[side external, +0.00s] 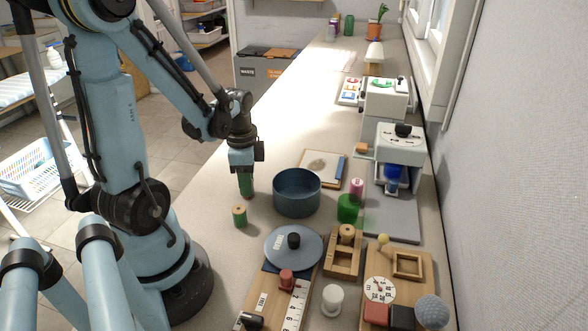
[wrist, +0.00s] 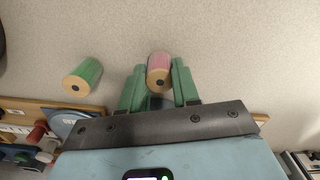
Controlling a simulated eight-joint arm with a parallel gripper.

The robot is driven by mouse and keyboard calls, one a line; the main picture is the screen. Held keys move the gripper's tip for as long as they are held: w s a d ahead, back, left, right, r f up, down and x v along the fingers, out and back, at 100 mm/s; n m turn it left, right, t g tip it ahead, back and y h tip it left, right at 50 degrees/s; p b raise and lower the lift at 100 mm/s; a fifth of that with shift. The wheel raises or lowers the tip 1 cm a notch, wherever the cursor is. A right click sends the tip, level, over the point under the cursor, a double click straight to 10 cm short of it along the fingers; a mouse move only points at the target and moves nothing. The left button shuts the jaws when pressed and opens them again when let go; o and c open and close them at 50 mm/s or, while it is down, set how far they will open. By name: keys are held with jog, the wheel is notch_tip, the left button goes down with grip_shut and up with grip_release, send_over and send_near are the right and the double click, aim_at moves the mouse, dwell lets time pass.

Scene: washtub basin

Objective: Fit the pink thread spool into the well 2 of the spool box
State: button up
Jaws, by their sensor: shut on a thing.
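The pink thread spool (wrist: 160,70) is between the green fingers of my gripper (wrist: 158,88) in the wrist view, its wooden end toward the camera. My gripper (side external: 246,186) is shut on it, low over the counter left of the blue pot; the fingers hide most of the spool in the side view. The wooden spool box (side external: 343,256) stands at the front right of the pot. A wooden-ended spool (side external: 346,233) sits in its rear well, and the front well looks empty. I cannot read which well is number 2.
A green spool (side external: 240,217) stands near my gripper, also in the wrist view (wrist: 83,77). A green cylinder (side external: 347,209) and a pink one (side external: 357,189) stand behind the box.

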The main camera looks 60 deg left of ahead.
jog(key=shift+c, duration=0.5)
jog(key=shift+r, duration=0.1)
jog(key=shift+r, duration=0.9)
jog(key=shift+d+r, duration=0.2)
jog(key=shift+r, duration=0.95)
jog(key=d+r, duration=0.7)
jog(key=d, duration=0.4)
jog(key=s+d+m, duration=0.1)
jog(key=s+d, duration=0.1)
jog(key=d, duration=2.1)
send_over(341, 264)
notch_tip(341, 264, down, 7)
jog(key=shift+r, duration=0.2)
jog(key=shift+f, duration=2.05)
